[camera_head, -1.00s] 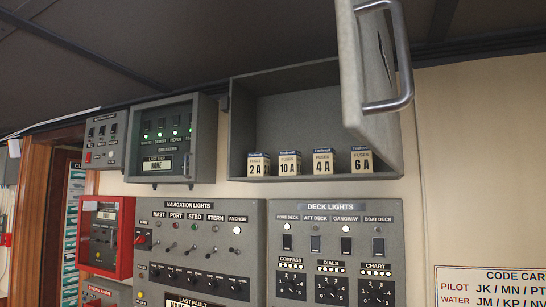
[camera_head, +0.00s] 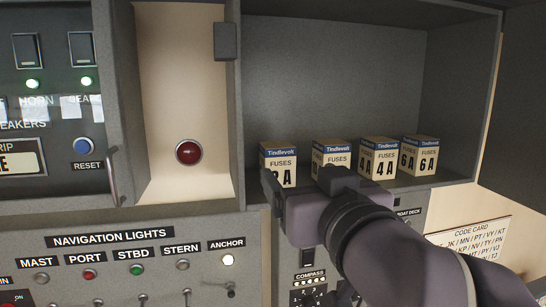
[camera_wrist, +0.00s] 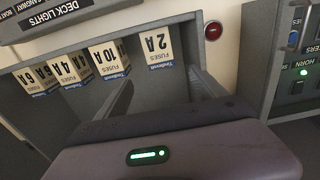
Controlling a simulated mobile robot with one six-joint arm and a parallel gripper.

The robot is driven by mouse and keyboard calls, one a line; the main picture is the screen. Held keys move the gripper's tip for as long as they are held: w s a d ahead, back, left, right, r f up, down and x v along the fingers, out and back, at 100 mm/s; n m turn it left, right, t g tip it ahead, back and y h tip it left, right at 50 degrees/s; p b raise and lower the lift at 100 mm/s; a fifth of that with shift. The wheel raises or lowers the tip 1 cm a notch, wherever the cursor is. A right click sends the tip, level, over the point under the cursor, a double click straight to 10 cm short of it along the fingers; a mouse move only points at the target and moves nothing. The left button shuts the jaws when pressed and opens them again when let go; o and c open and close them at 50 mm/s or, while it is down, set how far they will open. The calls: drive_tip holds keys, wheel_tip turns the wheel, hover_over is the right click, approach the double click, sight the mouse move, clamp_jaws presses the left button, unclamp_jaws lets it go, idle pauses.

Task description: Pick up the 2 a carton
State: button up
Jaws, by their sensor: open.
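The 2 A carton (camera_head: 278,157) is a small cream box with a blue top band. It stands upright at the left end of the row on the open cabinet's floor, its lower front partly hidden by my gripper. My gripper (camera_head: 300,186) is open and empty in front of it. In the wrist view, which is upside down, the 2 A carton (camera_wrist: 158,50) appears beyond and between the two spread fingers of my gripper (camera_wrist: 160,80). I cannot tell whether the fingers touch it.
The 10 A carton (camera_head: 332,153) stands close to the right of it, then the 4 A carton (camera_head: 380,157) and 6 A carton (camera_head: 421,156). The cabinet (camera_head: 340,75) has side walls and a front lip. Its open door (camera_head: 518,110) is at right. A red button (camera_head: 188,152) is at left.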

sight(281, 159)
drive_tip(key=p+x, duration=0.1)
drive_tip(key=x, duration=0.8)
drive_tip(key=shift+w+f+p, duration=0.25)
drive_tip(key=shift+p, duration=0.15)
drive_tip(key=p+x, duration=0.3)
drive_tip(key=x, duration=0.2)
drive_tip(key=shift+w+a, duration=0.2)
drive_tip(key=shift+w, duration=0.05)
drive_tip(key=shift+a+f, duration=0.1)
drive_tip(key=shift+a, duration=0.05)
drive_tip(key=shift+s, duration=0.15)
drive_tip(key=shift+s+d, duration=0.25)
drive_tip(key=c, duration=0.6)
drive_tip(key=shift+w, duration=0.15)
clamp_jaws()
